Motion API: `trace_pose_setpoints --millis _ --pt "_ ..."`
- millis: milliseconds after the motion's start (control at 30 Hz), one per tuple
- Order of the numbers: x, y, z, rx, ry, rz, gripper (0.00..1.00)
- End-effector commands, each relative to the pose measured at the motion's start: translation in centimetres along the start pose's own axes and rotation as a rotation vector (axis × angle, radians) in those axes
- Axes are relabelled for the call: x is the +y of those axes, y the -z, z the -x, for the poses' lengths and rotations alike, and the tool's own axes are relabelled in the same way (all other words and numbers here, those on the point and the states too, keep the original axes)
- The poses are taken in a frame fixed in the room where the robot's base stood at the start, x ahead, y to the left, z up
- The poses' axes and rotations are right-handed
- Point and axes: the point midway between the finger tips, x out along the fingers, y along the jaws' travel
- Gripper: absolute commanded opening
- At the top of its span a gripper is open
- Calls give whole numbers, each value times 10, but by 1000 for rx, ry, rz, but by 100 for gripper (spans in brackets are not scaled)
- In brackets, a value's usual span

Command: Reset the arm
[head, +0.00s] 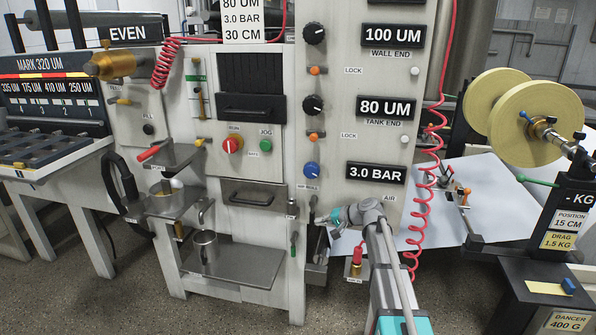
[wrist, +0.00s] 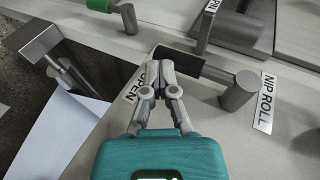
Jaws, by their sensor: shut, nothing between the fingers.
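My gripper (head: 322,222) is in front of the machine's lower right part in the head view, at the end of my raised arm. In the wrist view my gripper (wrist: 161,70) has its fingers together with nothing between them. The fingertips are close to a dark-ended lever on a grey post (wrist: 240,92), beside the NIP ROLL label (wrist: 265,103). An OPEN label (wrist: 148,82) is partly hidden behind the fingers. I cannot tell whether the fingertips touch the lever.
The machine front carries knobs, including a blue one (head: 312,170), and a red switch (head: 232,145). A coiled red hose (head: 424,190) hangs right of my arm. Yellow rolls (head: 535,120) stand at right.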

Motion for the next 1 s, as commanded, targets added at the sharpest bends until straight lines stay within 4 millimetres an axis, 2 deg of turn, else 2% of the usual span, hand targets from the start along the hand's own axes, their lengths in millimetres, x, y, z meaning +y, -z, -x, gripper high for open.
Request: trace_pose_setpoints --millis 33,467,767,867,1000 --pt "2 -4 -6 -10 0 3 0" --pt "27 -7 -20 -10 -2 5 0" --pt "51 -61 -10 -67 -168 79 0" --pt "65 -88 -5 -97 -253 115 0" --pt "92 -134 10 -151 -414 178 0"
